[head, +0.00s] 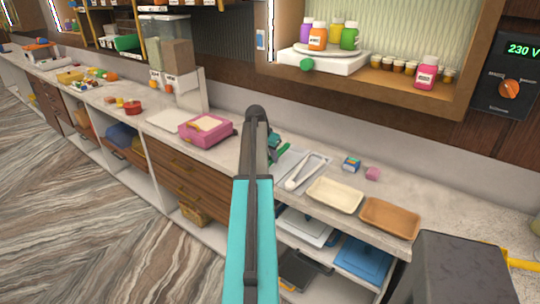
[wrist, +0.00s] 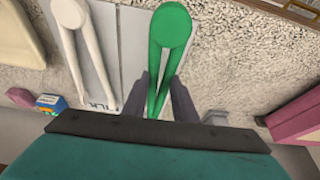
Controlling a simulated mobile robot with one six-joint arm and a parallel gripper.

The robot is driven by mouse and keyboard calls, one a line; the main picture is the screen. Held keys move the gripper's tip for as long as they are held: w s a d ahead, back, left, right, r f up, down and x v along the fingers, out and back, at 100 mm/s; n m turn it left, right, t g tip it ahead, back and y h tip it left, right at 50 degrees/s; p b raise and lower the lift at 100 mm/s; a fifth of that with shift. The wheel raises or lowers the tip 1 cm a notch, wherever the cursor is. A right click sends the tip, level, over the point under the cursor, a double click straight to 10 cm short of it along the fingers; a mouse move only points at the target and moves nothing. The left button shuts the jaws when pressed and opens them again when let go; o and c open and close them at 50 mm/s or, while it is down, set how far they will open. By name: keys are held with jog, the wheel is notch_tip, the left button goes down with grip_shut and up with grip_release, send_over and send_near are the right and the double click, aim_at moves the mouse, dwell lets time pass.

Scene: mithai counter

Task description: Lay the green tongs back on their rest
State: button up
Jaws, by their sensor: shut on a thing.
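The green tongs (wrist: 172,28) are between the dark fingers of my gripper (wrist: 160,90), which is shut on their narrowing arms. Their rounded end points away from my gripper in the wrist view. In the head view the green tongs (head: 282,147) show only partly beside my arm. A light grey rest (wrist: 132,50) lies on the counter; the green tongs overlap its right part in the wrist view. White tongs (wrist: 75,25) lie on its left part, near partly hidden lettering. I cannot tell whether the green tongs touch the rest.
A cream tray (head: 335,194) and a brown tray (head: 390,217) stand right of the rest. A pink box (head: 205,129) stands left of my arm.

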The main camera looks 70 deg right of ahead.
jog(key=shift+f+b, duration=0.5)
jog(key=shift+f, duration=0.9)
jog(key=o, duration=1.6)
jog(key=shift+o, duration=0.3)
jog(key=o, duration=0.5)
jog(key=shift+r, duration=0.1)
jog(key=b+v, duration=0.3)
jog(key=v, duration=1)
jog(key=shift+a+r, duration=0.2)
jog(key=shift+r, duration=0.1)
